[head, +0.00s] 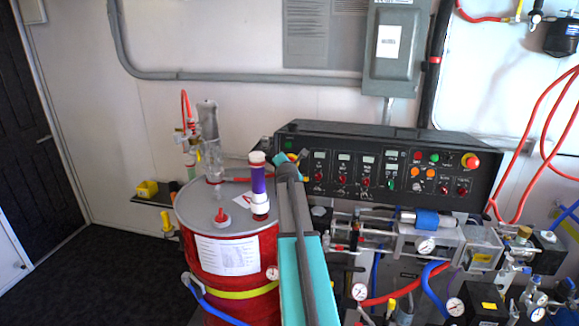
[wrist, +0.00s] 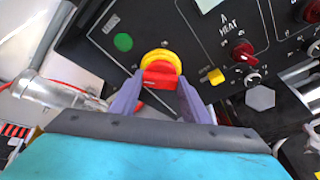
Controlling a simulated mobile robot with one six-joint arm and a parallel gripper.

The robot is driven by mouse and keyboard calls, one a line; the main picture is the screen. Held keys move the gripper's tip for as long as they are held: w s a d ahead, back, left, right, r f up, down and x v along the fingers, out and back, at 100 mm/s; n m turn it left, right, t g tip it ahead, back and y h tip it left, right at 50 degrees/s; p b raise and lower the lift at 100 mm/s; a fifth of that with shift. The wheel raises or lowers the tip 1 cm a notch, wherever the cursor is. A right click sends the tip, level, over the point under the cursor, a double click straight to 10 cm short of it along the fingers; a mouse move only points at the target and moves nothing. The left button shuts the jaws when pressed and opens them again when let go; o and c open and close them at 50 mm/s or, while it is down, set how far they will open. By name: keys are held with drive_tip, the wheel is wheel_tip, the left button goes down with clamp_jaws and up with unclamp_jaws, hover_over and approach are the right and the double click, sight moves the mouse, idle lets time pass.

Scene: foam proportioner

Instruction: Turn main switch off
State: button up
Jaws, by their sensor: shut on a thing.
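The main switch (wrist: 160,58) is a red knob on a round yellow plate on the black control panel (wrist: 85,45). It shows in the wrist view just above the middle. My gripper (wrist: 160,79) has its two purple-grey fingers shut on the knob, one on each side. The red bar of the knob looks about level in the wrist view. In the head view my arm reaches to the left end of the control panel (head: 455,205) and mostly hides the switch.
A green light (wrist: 123,42) is left of the switch, and a red knob marked heat (wrist: 242,51) is to its right. A red drum (head: 210,270) with a glass fitting (head: 210,130) stands left of my arm. Hoses and gauges crowd the right. Dark floor is free at left.

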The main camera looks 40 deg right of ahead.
drive_tip(key=shift+a+n, duration=0.1)
drive_tip(key=shift+n, duration=0.2)
drive_tip(key=o, duration=1)
drive_tip(key=shift+o, duration=0.2)
drive_tip(key=b+v, duration=0.5)
drive_tip(key=v, duration=0.8)
drive_tip(key=shift+s+a+r, duration=0.15)
drive_tip(key=shift+a+r, duration=0.1)
drive_tip(key=shift+a, duration=0.05)
